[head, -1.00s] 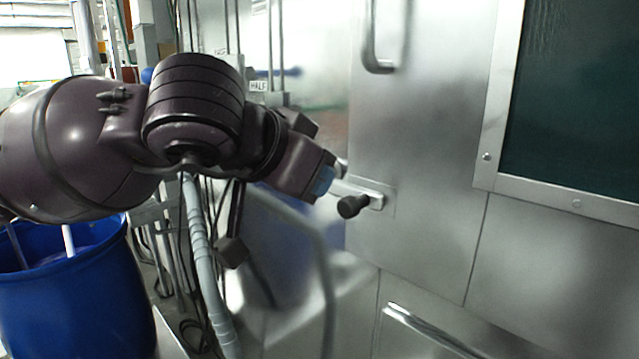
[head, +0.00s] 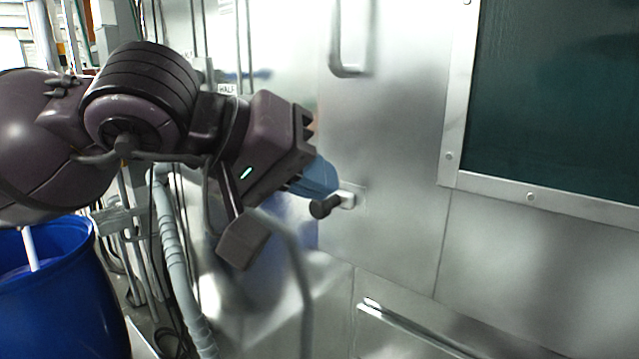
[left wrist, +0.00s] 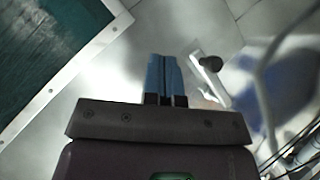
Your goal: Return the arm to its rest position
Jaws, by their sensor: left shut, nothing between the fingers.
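My left gripper (head: 318,180) points right, toward the metal panel, in the head view. Its blue fingers are pressed together and hold nothing. They also show side by side in the left wrist view (left wrist: 163,76). In the head view the fingertips appear just above and left of a black-knobbed handle (head: 325,206). That handle shows to the right of the fingers in the left wrist view (left wrist: 209,63), with a gap between them. My right gripper is in neither view.
A steel cabinet front (head: 390,150) fills the right side, with a bar handle (head: 345,70) and a dark green window (head: 560,100). A lower rail (head: 420,330) sticks out. A blue barrel (head: 60,300) stands at lower left, beside a grey hose (head: 175,270).

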